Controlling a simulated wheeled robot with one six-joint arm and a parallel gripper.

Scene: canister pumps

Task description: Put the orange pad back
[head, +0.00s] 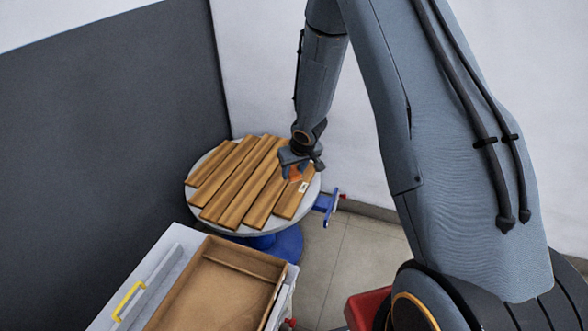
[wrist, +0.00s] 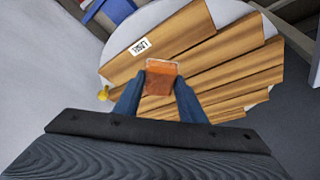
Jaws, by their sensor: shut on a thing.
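The orange pad (wrist: 161,68) is held between the two fingertips of my gripper (wrist: 160,84) in the wrist view. In the head view the pad (head: 295,174) shows as a small orange patch below my gripper (head: 297,168), partly hidden by it. My gripper is over the right side of a round table covered with wooden slats (head: 240,180). I cannot tell whether the pad touches the slats. A small white label (wrist: 139,46) with dark print lies on a slat beside the pad; it also shows in the head view (head: 303,187).
The round grey tabletop (head: 203,162) stands on a blue pedestal (head: 288,243), with a blue bracket (head: 328,205) at its right. In front is an open brown tray (head: 213,298) on a white cabinet with a yellow handle (head: 128,301). A dark wall panel (head: 100,130) stands at left.

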